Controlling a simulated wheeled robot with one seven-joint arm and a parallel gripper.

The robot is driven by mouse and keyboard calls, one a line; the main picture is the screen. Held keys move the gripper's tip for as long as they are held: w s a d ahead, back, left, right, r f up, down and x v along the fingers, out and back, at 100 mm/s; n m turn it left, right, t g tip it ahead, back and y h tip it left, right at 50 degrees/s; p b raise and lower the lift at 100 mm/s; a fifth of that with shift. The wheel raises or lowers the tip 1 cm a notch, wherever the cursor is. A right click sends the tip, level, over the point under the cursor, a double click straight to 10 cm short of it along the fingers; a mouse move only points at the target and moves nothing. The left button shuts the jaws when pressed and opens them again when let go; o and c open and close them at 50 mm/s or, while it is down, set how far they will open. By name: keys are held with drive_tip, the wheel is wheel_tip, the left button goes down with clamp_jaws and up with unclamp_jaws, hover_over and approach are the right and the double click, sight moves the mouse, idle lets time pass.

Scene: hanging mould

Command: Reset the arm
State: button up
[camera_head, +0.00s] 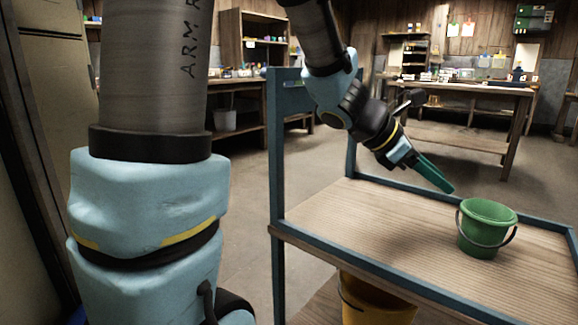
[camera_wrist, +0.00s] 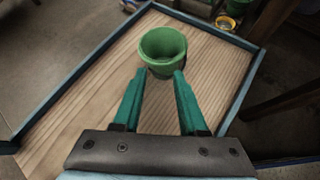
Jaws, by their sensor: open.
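My gripper (camera_head: 449,188) hangs over the wooden top of a blue-framed cart, pointing down and to the right. In the wrist view my gripper (camera_wrist: 160,82) has its two green fingers spread apart, with nothing between them. A green bucket (camera_head: 486,228) stands upright on the cart top, to the right of and below the fingertips. The bucket (camera_wrist: 162,50) also shows in the wrist view, just beyond the fingertips. Its dark handle hangs down at its side. I cannot tell whether the fingertips touch it, but in the head view they look apart.
The cart top (camera_head: 340,215) has a raised blue rim and is otherwise bare. A yellow bucket (camera_head: 375,300) stands below it. Workbenches (camera_head: 460,90) with small items stand at the back. Open floor (camera_head: 245,185) lies left of the cart.

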drive_tip(key=a+r+m+y+p, duration=0.3)
drive_tip(key=a+r+m+p, duration=0.2)
drive_tip(key=a+p, duration=0.6)
drive_tip(key=w+a+r+m+t+y+p, duration=0.1)
drive_tip(key=a+r+m+y+p, duration=0.3)
drive_tip(key=a+r+p, duration=0.6)
drive_tip(key=a+r+m+y+p, duration=0.3)
drive_tip(key=a+r+m+p, duration=0.4)
drive_tip(key=a+p, duration=0.5)
drive_tip(key=shift+w+a+r+m+t+y+p, duration=0.15)
drive_tip(key=shift+a+r+m+t+y+p, duration=0.35)
drive_tip(key=shift+p, duration=0.55)
drive_tip(key=shift+d+f, duration=0.15)
drive_tip(key=shift+f, duration=0.1)
